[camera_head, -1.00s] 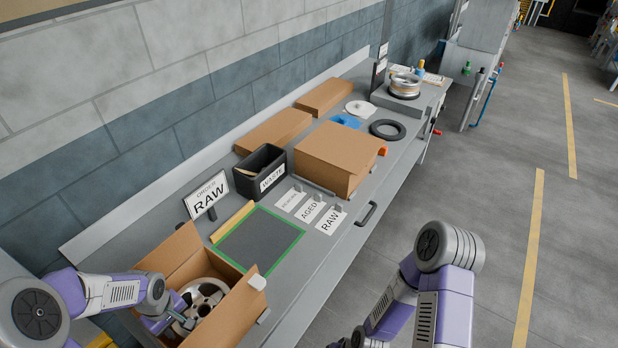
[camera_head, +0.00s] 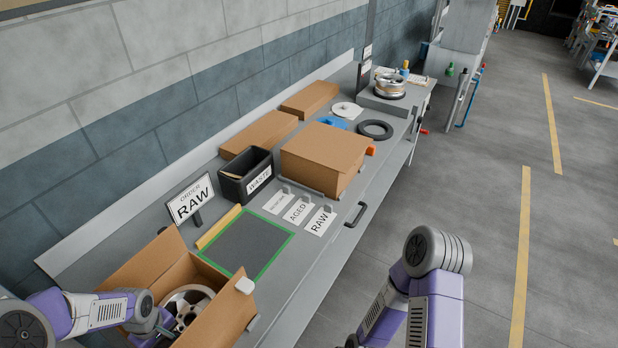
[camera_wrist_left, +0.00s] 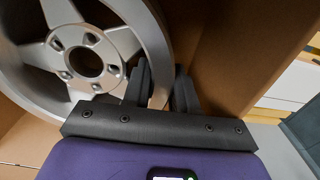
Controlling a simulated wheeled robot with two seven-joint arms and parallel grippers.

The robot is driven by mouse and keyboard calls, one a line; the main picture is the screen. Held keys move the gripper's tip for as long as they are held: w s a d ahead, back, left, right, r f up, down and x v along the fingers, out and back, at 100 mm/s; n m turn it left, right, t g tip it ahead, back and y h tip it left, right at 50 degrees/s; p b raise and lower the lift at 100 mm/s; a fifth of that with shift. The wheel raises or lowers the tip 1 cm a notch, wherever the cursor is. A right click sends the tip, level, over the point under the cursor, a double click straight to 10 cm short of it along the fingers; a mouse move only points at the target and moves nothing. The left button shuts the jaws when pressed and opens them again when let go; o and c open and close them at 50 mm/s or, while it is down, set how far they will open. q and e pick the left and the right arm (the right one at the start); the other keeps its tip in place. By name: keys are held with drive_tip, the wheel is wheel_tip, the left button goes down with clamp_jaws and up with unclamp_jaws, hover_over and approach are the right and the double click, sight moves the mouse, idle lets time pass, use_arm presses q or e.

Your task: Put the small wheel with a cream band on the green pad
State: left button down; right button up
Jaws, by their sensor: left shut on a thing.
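A silver spoked wheel (camera_head: 187,306) is inside the open cardboard box (camera_head: 222,318) at the lower left of the head view. It also fills the upper left of the left wrist view (camera_wrist_left: 84,62). My left gripper (camera_head: 166,326) reaches into the box; its fingers (camera_wrist_left: 160,88) are shut on the wheel's rim beside the box wall. I cannot make out a cream band on this wheel. The dark pad with a green border (camera_head: 249,244) lies bare on the bench, just beyond the box. My right arm shows at the lower right, but its gripper is out of view.
An ORDER RAW sign (camera_head: 191,199), a yellow bar (camera_head: 218,227) and a black WASTE bin (camera_head: 246,175) stand near the pad. White labels (camera_head: 299,210) lie right of it. A larger carton (camera_head: 323,158), a black ring (camera_head: 375,130) and another wheel (camera_head: 390,84) are farther back.

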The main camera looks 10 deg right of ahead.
use_arm(q)
drive_tip(key=shift+r, duration=0.15)
drive_tip(key=shift+r+p, duration=2.5)
drive_tip(key=shift+r, duration=0.9)
drive_tip(key=shift+w, duration=0.1)
